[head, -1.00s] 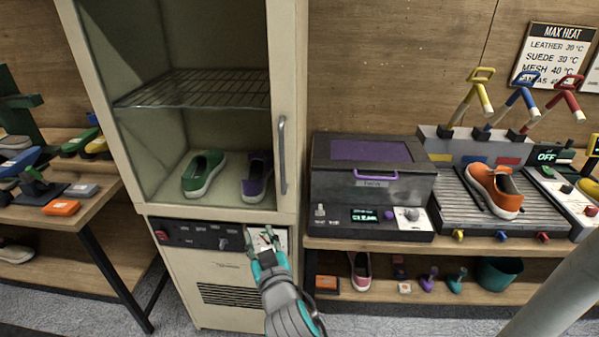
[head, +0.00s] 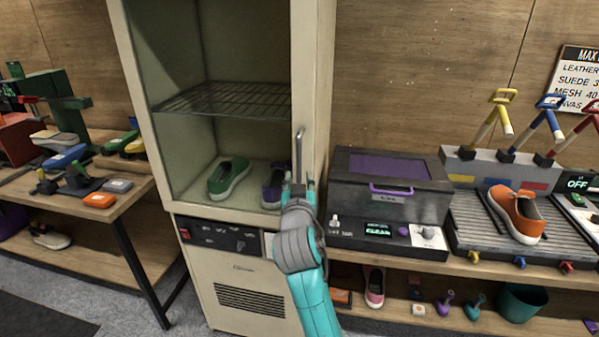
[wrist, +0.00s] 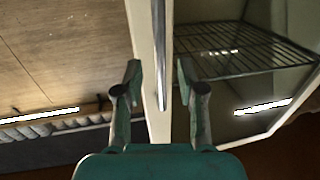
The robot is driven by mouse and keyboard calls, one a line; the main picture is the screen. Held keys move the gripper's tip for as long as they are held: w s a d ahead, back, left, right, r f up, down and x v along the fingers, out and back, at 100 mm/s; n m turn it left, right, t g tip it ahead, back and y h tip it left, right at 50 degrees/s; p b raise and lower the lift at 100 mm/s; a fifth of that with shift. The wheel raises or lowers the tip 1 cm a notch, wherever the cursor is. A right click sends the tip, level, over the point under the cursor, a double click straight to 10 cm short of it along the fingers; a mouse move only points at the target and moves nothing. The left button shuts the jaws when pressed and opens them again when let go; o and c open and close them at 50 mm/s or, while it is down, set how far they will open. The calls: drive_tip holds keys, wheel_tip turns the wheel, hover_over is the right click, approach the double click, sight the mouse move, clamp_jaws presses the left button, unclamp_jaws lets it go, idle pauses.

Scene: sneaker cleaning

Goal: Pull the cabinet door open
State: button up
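The tall cream cabinet (head: 262,217) stands in the middle of the head view. Its door appears shut, and its right-hand frame strip (head: 310,90) carries a vertical metal handle (head: 298,150). My gripper (head: 298,188) is at the handle's lower part, reaching up from below. In the wrist view, my gripper's two fingers (wrist: 160,85) are spread apart, one on each side of the handle (wrist: 159,50), with visible gaps between. The handle's lower end lies between the fingers. In the head view, the gripper covers the handle's lower end.
Inside the cabinet are a wire shelf (head: 230,100), a green shoe (head: 229,178) and a partly hidden purple shoe (head: 273,187). A grey machine (head: 390,200) stands close on the right, on a bench. A wooden table (head: 110,207) is on the left.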

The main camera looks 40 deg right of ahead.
sight(299, 173)
drive_tip(key=shift+x, duration=2.35)
clamp_jaws()
